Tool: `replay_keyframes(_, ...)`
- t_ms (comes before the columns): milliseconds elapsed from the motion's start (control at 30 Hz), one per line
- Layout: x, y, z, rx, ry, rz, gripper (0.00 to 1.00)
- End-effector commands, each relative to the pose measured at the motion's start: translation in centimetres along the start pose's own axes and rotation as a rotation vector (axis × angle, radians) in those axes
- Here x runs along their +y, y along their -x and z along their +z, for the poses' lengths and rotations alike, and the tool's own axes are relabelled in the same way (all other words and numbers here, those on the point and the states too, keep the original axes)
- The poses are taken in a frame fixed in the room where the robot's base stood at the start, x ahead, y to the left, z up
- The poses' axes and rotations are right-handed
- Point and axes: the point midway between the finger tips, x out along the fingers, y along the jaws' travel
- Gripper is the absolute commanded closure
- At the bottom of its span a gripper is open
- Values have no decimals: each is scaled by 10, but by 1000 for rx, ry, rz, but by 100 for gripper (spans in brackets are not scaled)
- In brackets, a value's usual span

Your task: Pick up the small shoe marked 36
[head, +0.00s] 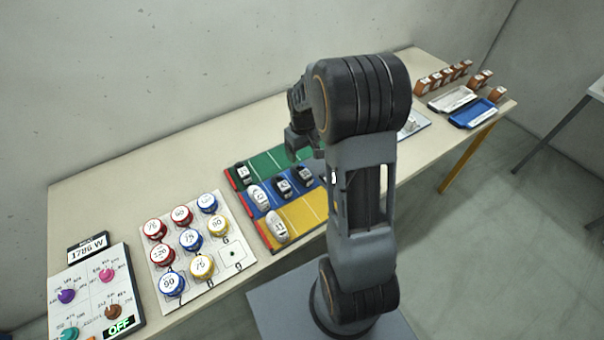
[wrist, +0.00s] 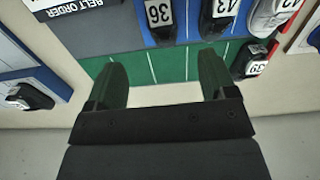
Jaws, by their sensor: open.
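The shoe marked 36 (wrist: 159,14) is dark with a white number label. It lies on the blue lane at the top of the wrist view, partly cut off by the frame edge. In the head view it appears to be the rightmost dark shoe on the blue lane (head: 304,176), its number too small to read. My gripper (wrist: 163,80) is open and empty, its two fingers apart over the green lane. The shoe lies beyond the fingertips, roughly in line with the gap between them. In the head view my gripper (head: 297,145) hangs near the green lane's right part.
Shoe 43 (wrist: 228,8) and a pale shoe (wrist: 274,14) lie right of 36. Shoe 39 (wrist: 256,59) is on green. A white shoe (head: 277,226) sits on yellow.

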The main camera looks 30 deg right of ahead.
Motion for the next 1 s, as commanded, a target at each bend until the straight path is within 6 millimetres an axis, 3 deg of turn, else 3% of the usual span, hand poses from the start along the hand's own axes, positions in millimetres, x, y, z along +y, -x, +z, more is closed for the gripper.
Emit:
replay_keyframes(300,-1,-51,0,-3,2,-1,22)
replay_keyframes(567,-2,-66,1,-2,2,-1,22)
replay_keyframes(1000,-3,-113,1,-1,1,0,22)
